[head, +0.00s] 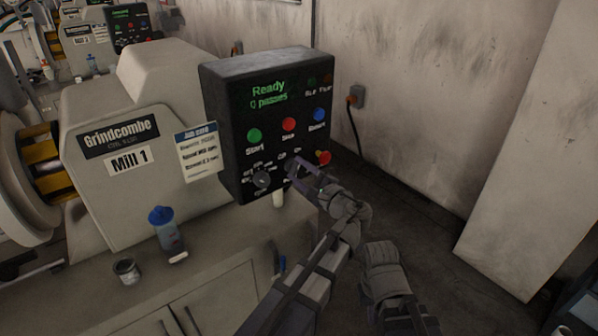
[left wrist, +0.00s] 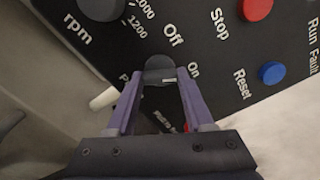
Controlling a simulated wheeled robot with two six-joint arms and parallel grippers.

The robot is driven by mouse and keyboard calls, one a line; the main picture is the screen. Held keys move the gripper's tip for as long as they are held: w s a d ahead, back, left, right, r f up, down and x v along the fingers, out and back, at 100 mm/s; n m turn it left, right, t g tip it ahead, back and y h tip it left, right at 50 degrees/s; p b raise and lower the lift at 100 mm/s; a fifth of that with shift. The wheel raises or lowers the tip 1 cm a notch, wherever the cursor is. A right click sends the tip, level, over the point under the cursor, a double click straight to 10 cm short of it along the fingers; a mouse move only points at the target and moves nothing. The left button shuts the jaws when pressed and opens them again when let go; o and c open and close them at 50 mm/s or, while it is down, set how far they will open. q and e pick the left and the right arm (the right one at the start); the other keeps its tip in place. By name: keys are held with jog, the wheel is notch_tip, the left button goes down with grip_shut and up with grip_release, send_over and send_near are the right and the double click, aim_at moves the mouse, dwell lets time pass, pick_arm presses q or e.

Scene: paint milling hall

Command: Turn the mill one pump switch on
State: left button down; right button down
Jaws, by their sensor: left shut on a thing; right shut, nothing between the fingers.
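The black mill control box (head: 218,110) stands beside the Mill 1 housing. My left gripper (head: 293,168) is at its lower front and hides the pump switch in the head view. In the left wrist view the pump switch is a small dark round knob (left wrist: 158,66) with a pale mark towards its right side, near the "Off" and "On" labels. My left gripper's purple fingers (left wrist: 160,80) are shut on it, one on each side. Which label the mark points to is hard to tell. My right gripper (head: 382,252) is low and to the right, away from the box; its fingertips are not clear.
The box has a green Start button (head: 254,136), a red Stop button (head: 289,124), a blue Reset button (head: 319,114), an rpm dial (head: 262,180) and a red emergency button (head: 323,157). A blue bottle (head: 167,232) and a tin (head: 126,270) stand on the bench.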

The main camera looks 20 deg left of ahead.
dwell(0.4)
pick_arm(q)
jog(key=shift+c, duration=1.4)
grip_release()
